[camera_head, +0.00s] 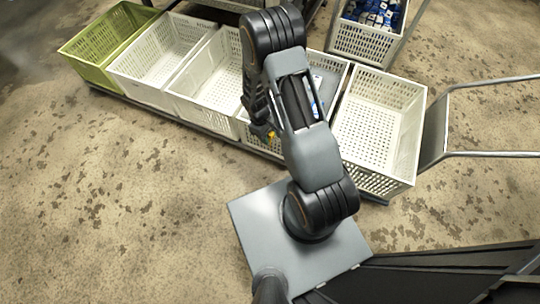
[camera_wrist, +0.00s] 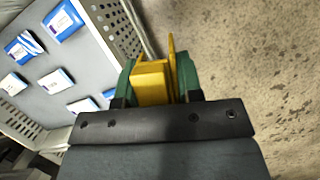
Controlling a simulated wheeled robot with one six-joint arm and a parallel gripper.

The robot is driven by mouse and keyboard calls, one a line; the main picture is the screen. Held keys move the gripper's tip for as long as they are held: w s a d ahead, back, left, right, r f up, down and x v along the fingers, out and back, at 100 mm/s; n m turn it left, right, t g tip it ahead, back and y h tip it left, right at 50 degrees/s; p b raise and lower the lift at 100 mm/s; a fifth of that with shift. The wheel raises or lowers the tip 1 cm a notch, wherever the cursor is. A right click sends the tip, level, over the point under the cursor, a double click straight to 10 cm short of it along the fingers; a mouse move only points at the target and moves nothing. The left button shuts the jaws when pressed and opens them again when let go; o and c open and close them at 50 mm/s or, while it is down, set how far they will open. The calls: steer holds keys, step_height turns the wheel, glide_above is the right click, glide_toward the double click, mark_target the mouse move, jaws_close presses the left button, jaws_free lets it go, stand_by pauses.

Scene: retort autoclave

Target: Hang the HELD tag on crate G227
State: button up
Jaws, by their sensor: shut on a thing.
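My gripper (camera_wrist: 159,88) is shut on a yellow tag (camera_wrist: 152,82), which sits between its green fingers in the wrist view. In the head view a bit of the yellow tag (camera_head: 270,135) shows at the end of my arm, by the front wall of a white crate (camera_head: 258,134). The wrist view shows this crate's perforated wall (camera_wrist: 122,32) just left of the tag; I cannot tell whether they touch. Several blue-and-white packs (camera_wrist: 62,22) lie on a grey sheet inside it. No crate number or tag lettering is readable, so I cannot tell which crate is G227.
White empty crates (camera_head: 205,75) and a green one (camera_head: 95,45) stand in a row to the left. Another empty white crate (camera_head: 380,120) is to the right, beside a metal cart handle (camera_head: 490,154). A crate of blue packs (camera_head: 365,38) stands behind. The floor in front is clear.

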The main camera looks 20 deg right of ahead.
step_height(320, 180, down, 8)
steer(key=n+b, duration=0.3)
steer(key=b, duration=0.6)
steer(key=shift+h, duration=0.4)
steer(key=shift+w+d+f+b, duration=0.1)
steer(key=shift+w+d+b, duration=0.25)
steer(key=shift+w+d, duration=0.85)
steer(key=shift+w+d+f+b, duration=0.1)
steer(key=shift+w+d+b, duration=0.2)
steer(key=shift+w+d, duration=0.85)
steer(key=shift+w+d+b, duration=0.35)
steer(key=shift+w+d, duration=0.25)
steer(key=shift+d, duration=1.2)
steer(key=shift+f, duration=0.45)
steer(key=shift+f+b, duration=0.9)
steer(key=shift+f, duration=0.75)
steer(key=o, duration=1)
steer(key=shift+r, duration=0.1)
steer(key=p+v, duration=0.3)
steer(key=v, duration=0.4)
steer(key=p+v, duration=0.3)
steer(key=v, duration=0.3)
steer(key=shift+s+r, duration=0.1)
steer(key=shift+r, duration=0.3)
